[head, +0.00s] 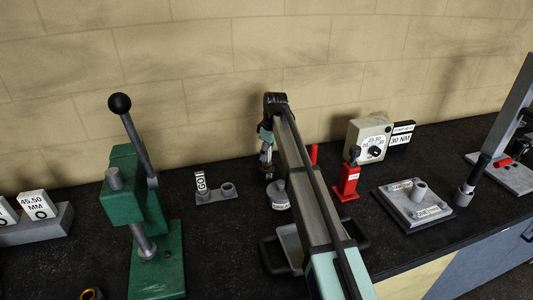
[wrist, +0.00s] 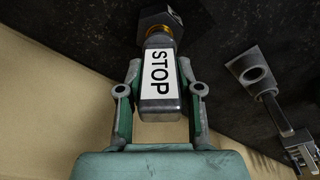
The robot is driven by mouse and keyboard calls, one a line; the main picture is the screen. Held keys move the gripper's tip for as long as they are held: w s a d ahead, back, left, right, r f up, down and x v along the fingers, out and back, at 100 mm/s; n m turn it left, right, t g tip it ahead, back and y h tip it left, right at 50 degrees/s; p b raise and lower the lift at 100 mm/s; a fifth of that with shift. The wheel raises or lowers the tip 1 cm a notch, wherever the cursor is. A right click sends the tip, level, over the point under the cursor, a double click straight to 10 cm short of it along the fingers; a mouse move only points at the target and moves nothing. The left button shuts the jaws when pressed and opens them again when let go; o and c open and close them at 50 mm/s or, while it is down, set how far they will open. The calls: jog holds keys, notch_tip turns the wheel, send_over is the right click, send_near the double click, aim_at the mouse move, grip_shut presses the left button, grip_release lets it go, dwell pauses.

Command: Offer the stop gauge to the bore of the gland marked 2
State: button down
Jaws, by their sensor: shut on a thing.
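In the wrist view my gripper (wrist: 160,82) is shut on the stop gauge (wrist: 157,70), a grey block with a white STOP label. Beyond the gauge's far end is a dark angular gland (wrist: 154,17) with a brass-coloured ring (wrist: 160,31). The gauge hides most of the ring and bore, and I cannot tell whether they touch. The gland's mark is not readable. In the head view my gripper (head: 267,160) points down above a grey round piece (head: 278,194) with a white label, partly hidden by my arm.
A grey stand (head: 229,191) holds a GO gauge (head: 201,182) beside an empty socket. A green press (head: 133,195) stands left. Right are a red piece (head: 347,183), a dial box (head: 368,139) and a grey plate (head: 411,206) with a boss. A handled tray (head: 286,249) lies in front.

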jog(key=shift+r+p, duration=1.45)
jog(key=shift+r, duration=2)
